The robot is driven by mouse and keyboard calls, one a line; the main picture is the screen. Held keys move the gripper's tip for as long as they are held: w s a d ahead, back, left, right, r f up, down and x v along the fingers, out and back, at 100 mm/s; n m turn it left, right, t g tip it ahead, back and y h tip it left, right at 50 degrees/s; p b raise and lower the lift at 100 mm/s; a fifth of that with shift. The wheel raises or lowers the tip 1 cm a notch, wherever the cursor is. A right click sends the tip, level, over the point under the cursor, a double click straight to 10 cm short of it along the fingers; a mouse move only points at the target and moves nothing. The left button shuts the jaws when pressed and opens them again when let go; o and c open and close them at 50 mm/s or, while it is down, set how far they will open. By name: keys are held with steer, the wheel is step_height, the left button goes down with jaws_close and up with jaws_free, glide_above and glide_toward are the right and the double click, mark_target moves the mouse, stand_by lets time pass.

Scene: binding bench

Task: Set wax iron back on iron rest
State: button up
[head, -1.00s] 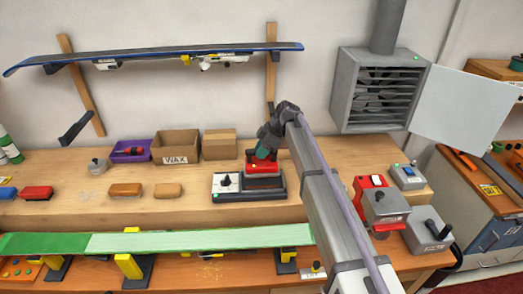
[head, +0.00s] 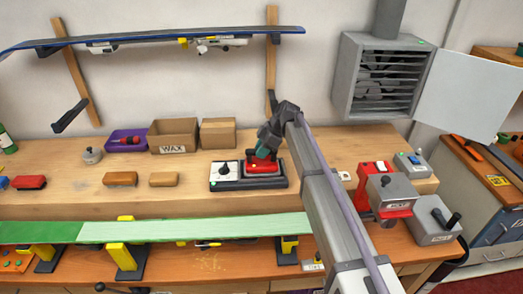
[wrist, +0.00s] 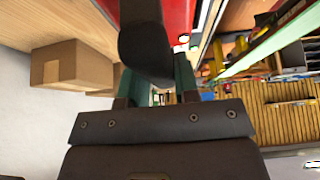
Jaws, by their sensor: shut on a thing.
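The wax iron (head: 262,165) has a red body and a black handle. It sits level over the plate of the iron rest (head: 224,186) and appears to touch it. The rest is a dark base with a white panel and a black knob at its left. My gripper (head: 265,151) is above the iron, shut on its handle. In the wrist view the black handle (wrist: 146,45) lies between my teal fingers (wrist: 157,82), with the red body (wrist: 179,16) beyond. The iron's underside is hidden.
A cardboard wax box (head: 174,137), a plain box (head: 217,134) and a purple tray (head: 126,142) stand behind and left. Brown blocks (head: 163,180) lie left of the rest. A red and grey machine (head: 386,192) stands right. A green ski (head: 190,228) runs across the front.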

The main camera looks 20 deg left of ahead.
steer(key=shift+f, duration=0.1)
steer(key=o, duration=1)
steer(key=shift+o, duration=0.2)
